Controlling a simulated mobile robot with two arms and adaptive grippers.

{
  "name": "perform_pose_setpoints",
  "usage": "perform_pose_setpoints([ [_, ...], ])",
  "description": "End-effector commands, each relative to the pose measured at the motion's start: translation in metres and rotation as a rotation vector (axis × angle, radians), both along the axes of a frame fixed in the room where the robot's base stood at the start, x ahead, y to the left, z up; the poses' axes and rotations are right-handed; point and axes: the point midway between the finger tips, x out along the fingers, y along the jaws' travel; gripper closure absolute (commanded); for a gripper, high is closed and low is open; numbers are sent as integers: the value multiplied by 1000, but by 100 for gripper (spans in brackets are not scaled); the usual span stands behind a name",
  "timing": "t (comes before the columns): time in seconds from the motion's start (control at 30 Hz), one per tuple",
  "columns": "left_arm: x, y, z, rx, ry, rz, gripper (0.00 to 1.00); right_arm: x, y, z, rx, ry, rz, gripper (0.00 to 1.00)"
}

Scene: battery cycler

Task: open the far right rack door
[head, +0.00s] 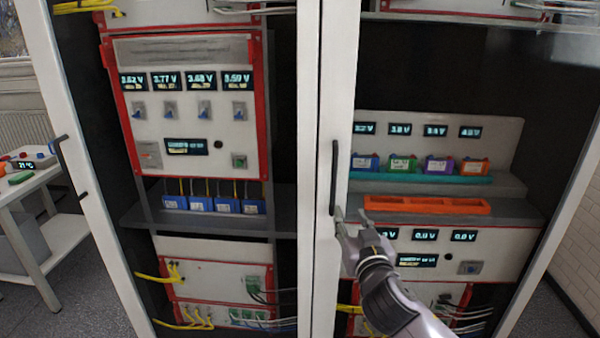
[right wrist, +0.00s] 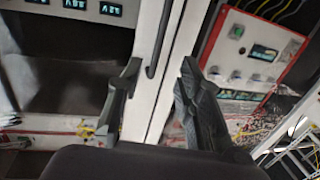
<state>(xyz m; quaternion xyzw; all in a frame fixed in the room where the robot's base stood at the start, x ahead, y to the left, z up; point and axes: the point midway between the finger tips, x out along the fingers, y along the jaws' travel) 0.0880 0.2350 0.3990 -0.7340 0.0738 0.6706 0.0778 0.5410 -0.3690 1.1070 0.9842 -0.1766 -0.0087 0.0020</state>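The far right rack door (head: 343,110) has a white frame and looks closed in the head view. Its dark vertical handle (head: 334,178) is on the left side of the frame, and the handle also shows in the right wrist view (right wrist: 159,40). My right gripper (head: 352,219) is just below and right of the handle's lower end in the head view. In the right wrist view its two fingers (right wrist: 160,70) are spread apart, with the handle ahead of the gap and not clasped. My left gripper is in neither view.
Left of the door stands another rack with its own dark handle (head: 68,166). Behind the right door are an orange tray (head: 427,205) and several coloured battery holders on a shelf. A white side table (head: 30,185) stands at the far left.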

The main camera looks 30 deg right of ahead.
Motion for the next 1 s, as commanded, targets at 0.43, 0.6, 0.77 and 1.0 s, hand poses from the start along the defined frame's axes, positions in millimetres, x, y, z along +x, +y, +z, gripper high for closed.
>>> perform_pose_setpoints([
  [0.43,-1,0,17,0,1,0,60,55,-21,11,0,-16,-2,67],
  [0.6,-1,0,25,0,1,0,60,86,-32,11,-1,-16,-2,67],
  [0.77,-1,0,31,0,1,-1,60,114,-42,10,1,-15,-1,67],
  [1.0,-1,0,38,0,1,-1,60,147,-54,9,1,-15,-1,67],
])
